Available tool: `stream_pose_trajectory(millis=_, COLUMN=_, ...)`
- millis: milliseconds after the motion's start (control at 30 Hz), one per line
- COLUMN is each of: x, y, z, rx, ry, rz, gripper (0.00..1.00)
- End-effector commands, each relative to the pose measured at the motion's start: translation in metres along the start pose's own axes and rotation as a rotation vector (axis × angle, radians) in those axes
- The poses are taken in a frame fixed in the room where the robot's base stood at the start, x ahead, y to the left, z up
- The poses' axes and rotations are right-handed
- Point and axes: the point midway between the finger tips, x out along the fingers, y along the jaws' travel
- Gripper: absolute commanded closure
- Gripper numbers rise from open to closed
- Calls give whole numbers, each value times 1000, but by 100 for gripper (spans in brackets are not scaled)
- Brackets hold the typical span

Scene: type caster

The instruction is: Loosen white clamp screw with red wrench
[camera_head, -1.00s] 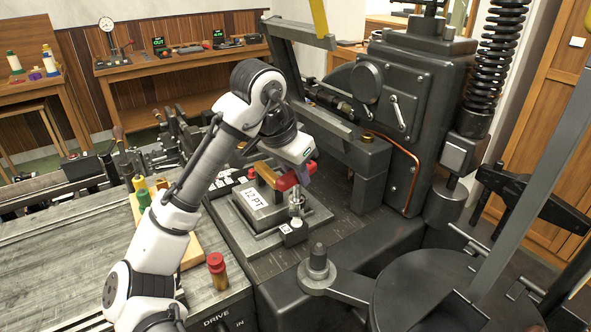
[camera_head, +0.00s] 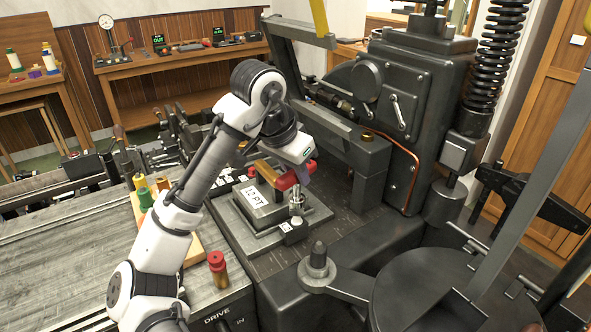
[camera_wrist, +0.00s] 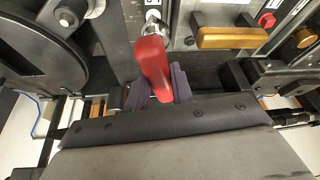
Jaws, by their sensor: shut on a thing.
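My gripper (camera_wrist: 162,86) has its purple-grey fingers shut on the red wrench (camera_wrist: 152,62), one finger on each side of it. In the head view the wrench (camera_head: 289,179) shows red just below my wrist, over the machine's block. The wrench's far end reaches a silver screw (camera_wrist: 153,28) with a white mark above it in the wrist view; I cannot tell how fully the wrench sits on it. In the head view a silver post (camera_head: 296,204) stands under the wrench, beside the block labelled "12 PT" (camera_head: 258,198).
A brass bar handle (camera_wrist: 230,38) and a red hex head (camera_wrist: 266,19) lie close to the right of the wrench in the wrist view. The dark machine column (camera_head: 415,100) rises behind right. A red-topped peg (camera_head: 217,262) stands on the left bench. A round dark table (camera_head: 440,295) fills the front right.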

Motion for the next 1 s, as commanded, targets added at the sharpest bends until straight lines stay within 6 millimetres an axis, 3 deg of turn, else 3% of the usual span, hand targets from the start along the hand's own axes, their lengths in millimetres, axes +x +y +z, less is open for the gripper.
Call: stream_pose_trajectory(millis=1000, x=24, y=0, z=10, rx=0, ry=1, rz=0, gripper=100)
